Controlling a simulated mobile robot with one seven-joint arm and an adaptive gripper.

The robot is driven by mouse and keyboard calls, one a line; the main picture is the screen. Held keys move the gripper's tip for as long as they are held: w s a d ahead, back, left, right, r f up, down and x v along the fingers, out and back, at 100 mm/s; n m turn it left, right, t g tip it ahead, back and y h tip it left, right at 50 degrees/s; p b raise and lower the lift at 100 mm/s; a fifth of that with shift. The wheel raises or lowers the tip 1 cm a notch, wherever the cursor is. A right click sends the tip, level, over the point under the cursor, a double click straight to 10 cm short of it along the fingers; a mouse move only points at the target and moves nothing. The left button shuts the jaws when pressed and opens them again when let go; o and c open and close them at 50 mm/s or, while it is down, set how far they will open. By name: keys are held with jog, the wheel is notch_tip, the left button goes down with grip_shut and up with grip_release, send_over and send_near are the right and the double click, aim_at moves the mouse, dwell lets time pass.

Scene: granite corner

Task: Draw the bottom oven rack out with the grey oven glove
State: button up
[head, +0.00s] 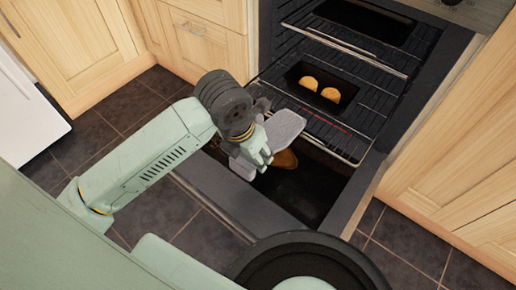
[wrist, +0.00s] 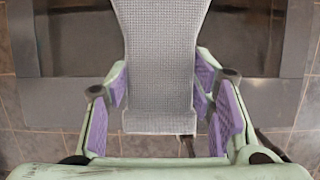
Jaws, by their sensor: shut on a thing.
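The grey oven glove (head: 284,127) is in my gripper (head: 262,150), over the lowered oven door. In the wrist view the glove (wrist: 162,40) lies between the purple-padded fingers of my gripper (wrist: 160,88), which is shut on it. The bottom oven rack (head: 345,145) is a dark wire rack with a red strip near its front edge. In the head view the glove overlaps the left part of that edge; I cannot tell whether they touch. A dark tin (head: 338,101) with two golden round items (head: 320,88) sits in the oven, farther back.
The oven door (head: 236,197) is folded down, with its dark inner panel below the glove. A brown shape (head: 285,159) shows beside the glove. An upper rack (head: 340,43) and dark tray (head: 367,18) are above. Wooden cabinets (head: 455,165) flank the oven. Tiled floor (head: 158,215) lies in front.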

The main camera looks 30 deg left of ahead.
aim_at(241, 163)
jog(key=shift+s, duration=0.1)
jog(key=shift+s+a+f+b, duration=0.1)
jog(key=shift+s+a+b, duration=0.1)
jog(key=shift+s+b, duration=0.6)
jog(key=shift+s+a+f+b, duration=0.1)
jog(key=shift+s+a+b, duration=0.1)
jog(key=shift+s+b, duration=0.55)
jog(key=shift+s, duration=0.2)
jog(key=shift+w+r+p, duration=0.15)
jog(key=shift+r+p, duration=0.25)
jog(key=shift+r, duration=0.6)
jog(key=shift+w+r+p, duration=0.1)
jog(key=shift+r+p, duration=0.25)
jog(key=shift+r, duration=0.65)
